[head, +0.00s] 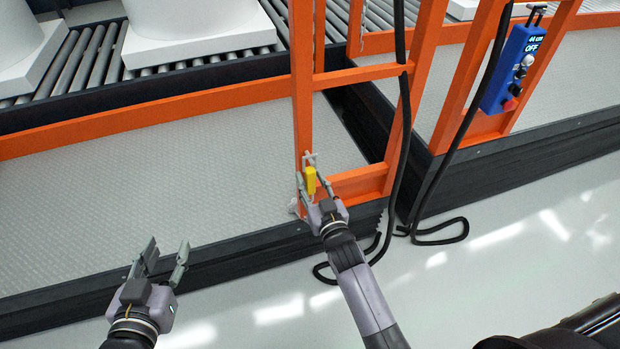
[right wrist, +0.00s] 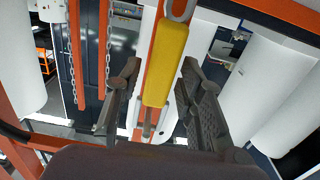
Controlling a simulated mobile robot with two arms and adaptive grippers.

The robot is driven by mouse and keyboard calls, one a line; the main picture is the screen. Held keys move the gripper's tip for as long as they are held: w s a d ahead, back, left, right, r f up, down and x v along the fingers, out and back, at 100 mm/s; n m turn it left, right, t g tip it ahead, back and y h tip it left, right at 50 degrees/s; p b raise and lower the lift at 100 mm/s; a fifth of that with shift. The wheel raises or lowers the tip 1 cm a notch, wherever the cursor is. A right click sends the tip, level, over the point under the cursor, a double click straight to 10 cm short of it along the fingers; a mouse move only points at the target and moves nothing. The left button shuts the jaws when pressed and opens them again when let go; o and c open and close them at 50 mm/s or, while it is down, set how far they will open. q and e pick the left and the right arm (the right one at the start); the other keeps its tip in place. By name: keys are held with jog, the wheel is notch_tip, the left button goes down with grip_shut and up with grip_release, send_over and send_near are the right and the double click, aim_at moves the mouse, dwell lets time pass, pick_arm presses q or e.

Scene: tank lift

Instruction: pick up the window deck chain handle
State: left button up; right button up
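The yellow chain handle (head: 311,180) hangs beside an orange post in the head view. In the right wrist view the yellow handle (right wrist: 167,62) has a metal link at its top. My right gripper (head: 314,187) is at the handle, with its fingers spread on either side. In the right wrist view my right gripper (right wrist: 161,78) is open; a gap shows between the handle and the left finger, while the right finger looks close to it. I cannot tell if it touches. My left gripper (head: 167,256) is open and empty at the lower left.
A blue control box (head: 516,65) reading OFF hangs on the right orange frame. Black cables (head: 403,140) hang near my right arm and loop onto the floor. Orange rails (head: 150,112) border the grey deck (head: 130,185). White tanks stand on rollers behind.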

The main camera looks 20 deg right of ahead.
grip_shut()
jog(key=shift+r, duration=0.1)
dwell(0.5)
